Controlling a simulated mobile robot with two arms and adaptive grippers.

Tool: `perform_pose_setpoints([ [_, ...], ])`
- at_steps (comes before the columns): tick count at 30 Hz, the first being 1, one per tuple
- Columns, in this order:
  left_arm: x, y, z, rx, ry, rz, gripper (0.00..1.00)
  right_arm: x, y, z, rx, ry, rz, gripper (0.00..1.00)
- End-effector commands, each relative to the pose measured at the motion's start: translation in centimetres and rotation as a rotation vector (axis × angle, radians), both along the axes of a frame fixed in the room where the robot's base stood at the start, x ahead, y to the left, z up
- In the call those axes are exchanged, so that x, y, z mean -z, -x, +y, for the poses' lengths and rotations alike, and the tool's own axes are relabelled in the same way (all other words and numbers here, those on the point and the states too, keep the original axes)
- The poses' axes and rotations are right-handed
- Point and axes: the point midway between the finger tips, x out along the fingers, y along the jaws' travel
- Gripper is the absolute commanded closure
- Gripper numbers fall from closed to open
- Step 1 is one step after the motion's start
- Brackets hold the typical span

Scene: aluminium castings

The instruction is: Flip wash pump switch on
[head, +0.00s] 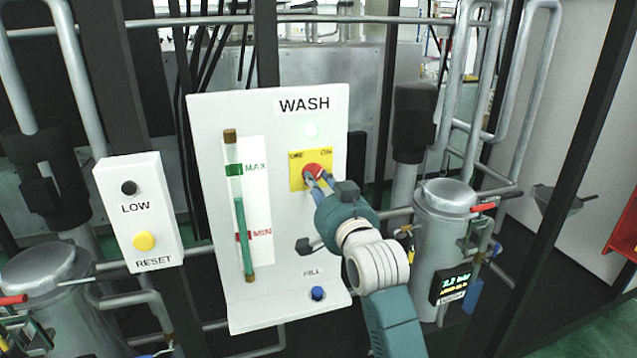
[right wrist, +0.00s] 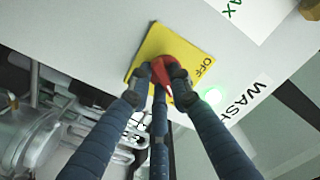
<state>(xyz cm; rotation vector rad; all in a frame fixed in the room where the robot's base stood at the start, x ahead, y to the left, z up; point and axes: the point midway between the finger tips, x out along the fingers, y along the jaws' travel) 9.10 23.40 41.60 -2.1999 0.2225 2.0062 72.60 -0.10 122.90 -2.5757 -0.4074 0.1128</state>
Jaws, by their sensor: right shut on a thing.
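The wash pump switch is a red rotary knob (head: 313,170) on a yellow plate (head: 296,184) marked OFF at left and ON at right, under the WASH label (head: 304,105). My right gripper (head: 317,183) is at the panel with its fingers closed around the knob. In the right wrist view the fingers (right wrist: 162,80) press on the red knob (right wrist: 178,58) from several sides. The fingers cover part of the knob, so its exact pointing direction is hard to tell. My left gripper is not in view.
The white panel (head: 215,130) also carries a green level tube (head: 240,205) with MAX and MIN marks and a blue FILL button (head: 317,293). A LOW/RESET box (head: 155,190) hangs at left. Metal filter housings (head: 440,240) and pipes stand on both sides.

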Motion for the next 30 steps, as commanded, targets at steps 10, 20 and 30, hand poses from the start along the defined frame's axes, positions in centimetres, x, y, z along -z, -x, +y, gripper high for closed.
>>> perform_pose_setpoints([
  [10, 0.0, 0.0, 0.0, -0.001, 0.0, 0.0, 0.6, 0.1, 0.0, 0.0, 0.0, -0.001, 0.002, 0.61],
  [20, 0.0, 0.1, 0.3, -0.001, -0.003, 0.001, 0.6, 0.0, 0.6, -0.2, 0.0, -0.001, 0.0, 0.61],
  [30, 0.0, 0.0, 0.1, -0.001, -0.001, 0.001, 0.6, 0.1, 6.5, -2.1, 0.0, -0.002, 0.001, 0.61],
])
